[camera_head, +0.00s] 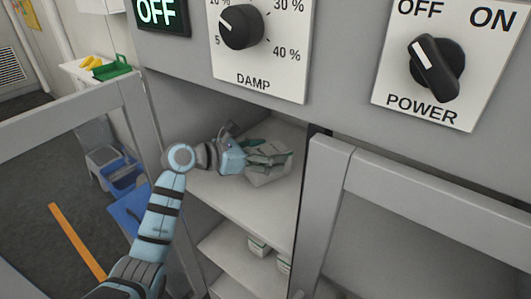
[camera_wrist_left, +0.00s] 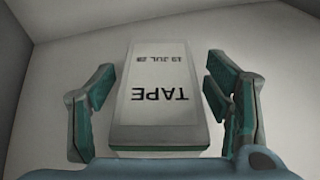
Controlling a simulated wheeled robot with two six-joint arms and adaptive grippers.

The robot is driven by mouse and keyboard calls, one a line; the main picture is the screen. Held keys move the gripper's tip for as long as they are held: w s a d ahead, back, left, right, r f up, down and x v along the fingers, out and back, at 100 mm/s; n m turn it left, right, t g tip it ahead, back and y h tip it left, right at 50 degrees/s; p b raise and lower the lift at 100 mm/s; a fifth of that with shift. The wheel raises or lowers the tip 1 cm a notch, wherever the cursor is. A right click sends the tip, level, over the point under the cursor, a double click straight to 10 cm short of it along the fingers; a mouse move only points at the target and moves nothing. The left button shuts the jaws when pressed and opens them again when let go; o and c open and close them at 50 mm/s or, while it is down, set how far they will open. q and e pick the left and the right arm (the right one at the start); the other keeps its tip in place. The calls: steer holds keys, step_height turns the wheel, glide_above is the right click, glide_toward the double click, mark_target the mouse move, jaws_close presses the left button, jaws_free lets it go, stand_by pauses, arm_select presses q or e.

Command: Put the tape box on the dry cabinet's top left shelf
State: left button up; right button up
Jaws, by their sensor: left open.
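The tape box (camera_wrist_left: 158,85) is a white box with TAPE and a date on its top, upside down in the left wrist view. In the head view the box (camera_head: 272,170) sits on the cabinet's top left shelf (camera_head: 250,208), partly behind my fingers. My left gripper (camera_head: 265,158) reaches through the open doorway into this shelf. Its fingers (camera_wrist_left: 160,105) are open, one on each side of the box, with gaps showing between them and the box. My right gripper is not in view.
A lower shelf (camera_head: 225,245) holds small white boxes (camera_head: 258,246). The left door (camera_head: 75,120) stands open and the right door frame (camera_head: 320,200) borders the opening. The DAMP dial (camera_head: 240,27) and POWER knob (camera_head: 436,68) are above. Blue bins (camera_head: 125,180) stand beyond the left door.

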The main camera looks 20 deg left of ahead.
arm_select(q)
steer(key=shift+a, duration=0.1)
steer(key=b+v, duration=0.1)
steer(key=v, duration=1.1)
